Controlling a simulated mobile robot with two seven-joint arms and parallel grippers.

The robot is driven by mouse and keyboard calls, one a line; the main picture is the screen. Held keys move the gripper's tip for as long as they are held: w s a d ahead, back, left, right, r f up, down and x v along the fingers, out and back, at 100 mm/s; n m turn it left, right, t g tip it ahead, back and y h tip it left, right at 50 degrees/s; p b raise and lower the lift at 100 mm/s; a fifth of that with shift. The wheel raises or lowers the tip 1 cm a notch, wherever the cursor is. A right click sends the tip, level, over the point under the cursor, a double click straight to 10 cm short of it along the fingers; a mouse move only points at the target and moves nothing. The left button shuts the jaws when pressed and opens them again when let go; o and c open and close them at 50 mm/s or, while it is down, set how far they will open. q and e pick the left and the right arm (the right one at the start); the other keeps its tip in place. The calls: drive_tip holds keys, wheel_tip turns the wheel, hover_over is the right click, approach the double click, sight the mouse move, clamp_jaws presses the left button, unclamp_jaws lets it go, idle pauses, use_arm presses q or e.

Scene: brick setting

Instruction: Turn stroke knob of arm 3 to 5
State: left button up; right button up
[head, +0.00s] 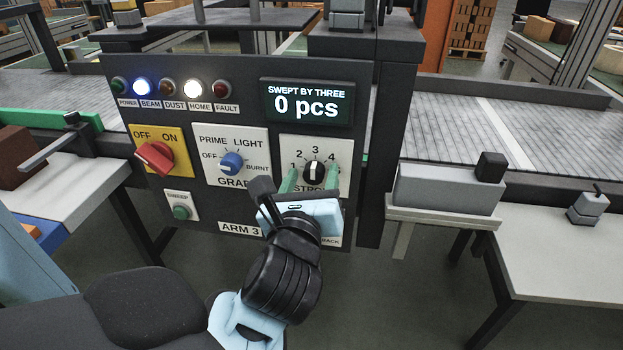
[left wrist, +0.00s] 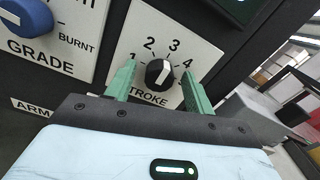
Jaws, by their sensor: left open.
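The stroke knob (head: 316,169) is a black round knob with a white mark, on a white plate numbered from 1 up to 5 on the dark arm 3 panel (head: 240,78). Its mark appears to point up near 3 in the head view. The knob also shows in the left wrist view (left wrist: 160,73). My left gripper (head: 311,182) is open, with one green finger on each side of the knob. Gaps show between the fingers and the knob. The left finger partly covers the area by 1, and the right finger hides the 5. My right gripper is not in view.
Left of the stroke plate are the blue grade knob (head: 231,162), the red off/on switch (head: 154,158) and the green sweep button (head: 182,212). A display (head: 307,102) above reads 0 pcs. A grey box (head: 447,188) on a ledge stands to the right.

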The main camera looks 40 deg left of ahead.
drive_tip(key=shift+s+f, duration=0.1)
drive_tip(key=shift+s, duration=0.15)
